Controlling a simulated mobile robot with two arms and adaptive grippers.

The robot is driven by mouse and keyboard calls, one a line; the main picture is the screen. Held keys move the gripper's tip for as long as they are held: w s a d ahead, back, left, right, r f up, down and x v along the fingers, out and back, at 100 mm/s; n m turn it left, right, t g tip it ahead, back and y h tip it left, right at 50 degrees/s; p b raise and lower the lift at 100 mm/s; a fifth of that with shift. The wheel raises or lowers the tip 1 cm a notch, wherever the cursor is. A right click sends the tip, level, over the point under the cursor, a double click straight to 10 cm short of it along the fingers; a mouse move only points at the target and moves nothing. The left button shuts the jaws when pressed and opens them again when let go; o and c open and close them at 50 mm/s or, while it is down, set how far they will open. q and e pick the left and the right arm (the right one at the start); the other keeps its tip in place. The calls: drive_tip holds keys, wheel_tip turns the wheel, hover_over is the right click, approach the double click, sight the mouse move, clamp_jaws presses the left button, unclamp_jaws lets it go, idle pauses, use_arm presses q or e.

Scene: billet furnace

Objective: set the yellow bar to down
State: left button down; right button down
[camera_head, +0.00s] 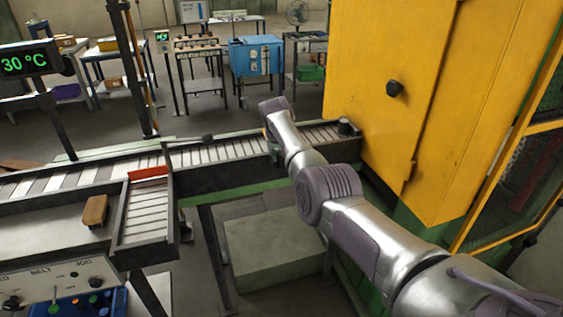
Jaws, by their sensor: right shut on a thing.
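My right gripper (270,128) reaches in from the lower right over the roller conveyor (225,151). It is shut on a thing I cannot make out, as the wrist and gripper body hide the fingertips. A thin orange-yellow upright bar (140,50) stands behind the conveyor at the left, beside a dark post; I cannot tell for certain that this is the yellow bar. My left gripper is not in view.
A large yellow furnace cabinet (385,150) stands close on the right. An orange-red stop (148,172) crosses the side conveyor, and a brown block (95,210) lies left of it. A control panel (70,290) is at lower left. Tables and a blue box (256,56) stand behind.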

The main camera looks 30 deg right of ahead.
drive_tip(key=shift+w+d+r, duration=0.15)
drive_tip(key=shift+w+r, duration=0.3)
drive_tip(key=shift+r, duration=0.35)
drive_tip(key=c, duration=0.8)
unclamp_jaws()
drive_tip(key=shift+f, duration=0.25)
drive_tip(key=v, duration=1.2)
drive_tip(key=shift+f, duration=0.1)
